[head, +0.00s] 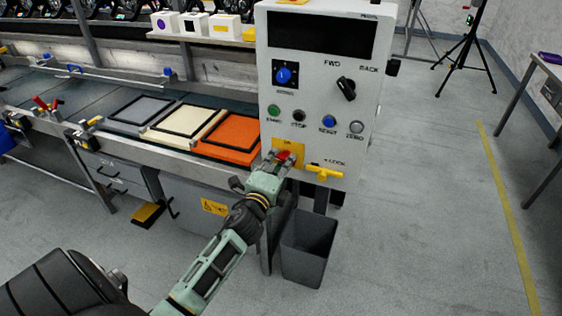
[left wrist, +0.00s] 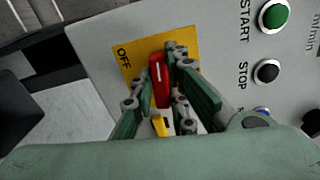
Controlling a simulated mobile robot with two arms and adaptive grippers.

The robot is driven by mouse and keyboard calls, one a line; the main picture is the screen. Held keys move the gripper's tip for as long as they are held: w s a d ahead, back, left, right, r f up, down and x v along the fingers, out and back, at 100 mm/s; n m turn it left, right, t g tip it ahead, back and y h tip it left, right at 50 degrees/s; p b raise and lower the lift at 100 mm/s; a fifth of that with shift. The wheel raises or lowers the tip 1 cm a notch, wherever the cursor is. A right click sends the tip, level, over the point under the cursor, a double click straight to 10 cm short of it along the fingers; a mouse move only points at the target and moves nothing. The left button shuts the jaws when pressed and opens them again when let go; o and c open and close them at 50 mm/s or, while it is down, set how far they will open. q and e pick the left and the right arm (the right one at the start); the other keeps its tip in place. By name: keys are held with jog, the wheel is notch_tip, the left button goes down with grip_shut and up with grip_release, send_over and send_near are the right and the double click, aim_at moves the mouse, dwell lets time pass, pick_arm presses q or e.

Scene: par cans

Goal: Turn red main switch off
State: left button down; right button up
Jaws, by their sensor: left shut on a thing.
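The red main switch (head: 284,155) sits on a yellow plate (head: 292,146) low on the white control panel (head: 319,179). In the left wrist view the red handle (left wrist: 160,82) stands between the fingers, with the yellow plate (left wrist: 126,74) behind it and the word OFF at its left. My left gripper (head: 276,160) is at the switch, its fingers (left wrist: 166,92) closed on the red handle from both sides. The fingers hide part of the handle and of the plate. My right gripper is not in view.
A yellow LOCK lever (head: 324,172) is right of the switch. Above are a green button (head: 274,111), a black stop button (head: 299,115) and a blue button (head: 329,121). A grey bin (head: 308,248) stands below. A conveyor with framed panels (head: 228,134) is at left.

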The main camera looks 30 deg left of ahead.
pick_arm(q)
jog(key=shift+f+n, duration=0.15)
jog(key=shift+n, duration=0.75)
jog(key=c, duration=1.7)
grip_release()
jog(key=shift+s, duration=0.15)
jog(key=v, duration=1.1)
jog(key=shift+s, duration=0.4)
